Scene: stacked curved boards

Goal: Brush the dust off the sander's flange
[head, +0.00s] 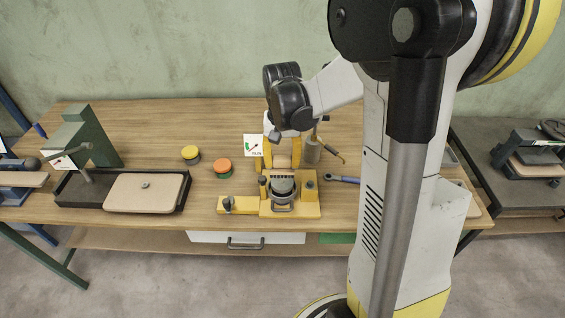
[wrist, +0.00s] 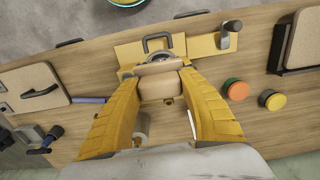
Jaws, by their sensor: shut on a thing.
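My gripper (head: 282,153) has two yellow fingers and points down over the yellow fixture (head: 308,208). It is shut on a tan block, probably the brush (wrist: 158,84), which sits between the fingertips in the wrist view. Its bristles cannot be made out. The round grey flange (head: 283,186) sits in the fixture, just below and in front of the held block in the head view. In the wrist view only part of the flange's rim (wrist: 162,57) shows beyond the block. Whether the block touches the flange cannot be told.
An orange-topped puck (head: 222,166) and a yellow-topped puck (head: 191,153) stand left of the fixture. A dark tray with a tan board (head: 145,192) lies farther left.

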